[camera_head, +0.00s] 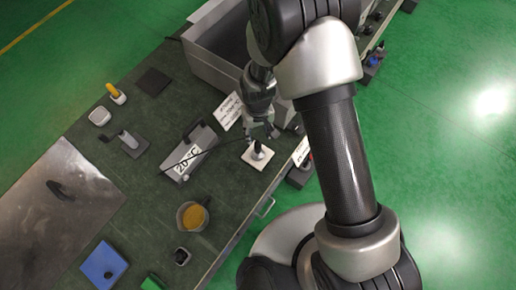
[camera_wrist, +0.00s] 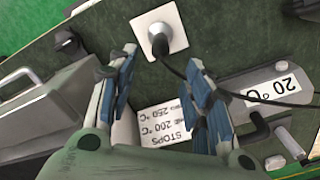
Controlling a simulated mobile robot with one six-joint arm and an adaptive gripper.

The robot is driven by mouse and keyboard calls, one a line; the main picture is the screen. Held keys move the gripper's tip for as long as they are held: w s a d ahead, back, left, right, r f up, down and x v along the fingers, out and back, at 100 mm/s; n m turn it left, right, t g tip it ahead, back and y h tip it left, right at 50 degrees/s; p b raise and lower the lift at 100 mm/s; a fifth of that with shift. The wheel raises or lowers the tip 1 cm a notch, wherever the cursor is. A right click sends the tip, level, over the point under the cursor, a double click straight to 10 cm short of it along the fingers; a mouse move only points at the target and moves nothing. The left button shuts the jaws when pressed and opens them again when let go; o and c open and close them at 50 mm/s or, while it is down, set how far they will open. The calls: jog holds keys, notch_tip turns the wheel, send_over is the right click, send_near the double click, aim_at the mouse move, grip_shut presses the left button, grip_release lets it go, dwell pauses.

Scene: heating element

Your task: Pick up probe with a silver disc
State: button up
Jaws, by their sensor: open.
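The probe (camera_head: 259,149) is a small dark upright piece with a silvery part, on a white square plate (camera_head: 251,161) near the bench edge. In the wrist view the probe (camera_wrist: 159,42) sits on the white plate (camera_wrist: 176,35), and a black cable runs from it towards the right. My gripper (camera_head: 260,134) is open and just behind the probe in the head view. In the wrist view my gripper (camera_wrist: 160,60) has its blue-padded fingers apart, with the probe just beyond the gap between the tips. Nothing is between the fingers. The probe's lower face is hidden.
A grey box labelled 20 °C (camera_head: 197,157) stands left of the plate. A printed paper card (camera_head: 229,112) lies beside my gripper. A large grey bin (camera_head: 213,66) is behind. A beaker of amber liquid (camera_head: 193,216) and a metal sheet (camera_head: 95,190) are nearer.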

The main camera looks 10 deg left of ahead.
aim_at(258, 142)
notch_tip(258, 142, down, 8)
jog(key=shift+w+r+b, duration=0.1)
jog(key=shift+b, duration=0.9)
notch_tip(258, 142, down, 5)
jog(key=shift+f+b, duration=0.15)
jog(key=shift+b, duration=0.95)
grip_shut()
